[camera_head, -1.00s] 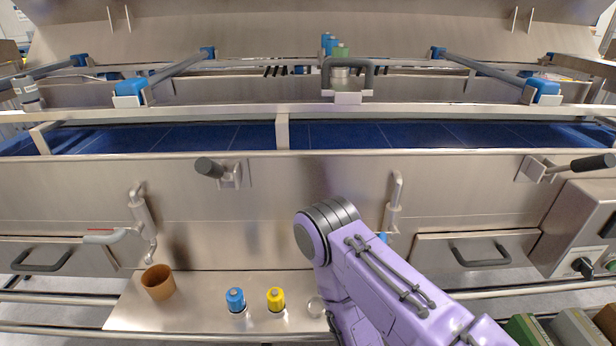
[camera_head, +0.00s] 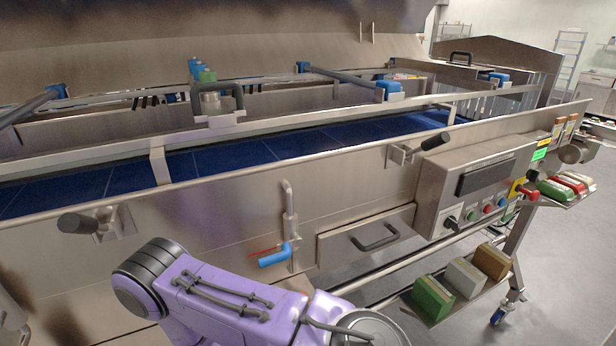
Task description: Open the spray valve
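A valve with a blue lever handle (camera_head: 274,256) sits on a thin vertical pipe (camera_head: 290,215) on the machine's steel front panel. A thin red line shows beside the blue lever. A second fitting with a red handle and yellow part (camera_head: 523,191) is at the right end of the control box. No label that I can read tells which one is the spray valve. A purple arm of mine crosses the bottom of the view, in front of the panel and below the blue lever. Neither of my grippers is in view.
The control box (camera_head: 465,187) with knobs and buttons juts out at the right. Dark-handled clamps (camera_head: 78,223) stick out of the panel. A drawer handle (camera_head: 374,238) is right of the blue valve. Several boxes (camera_head: 463,277) stand on a low shelf. Floor is clear at far right.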

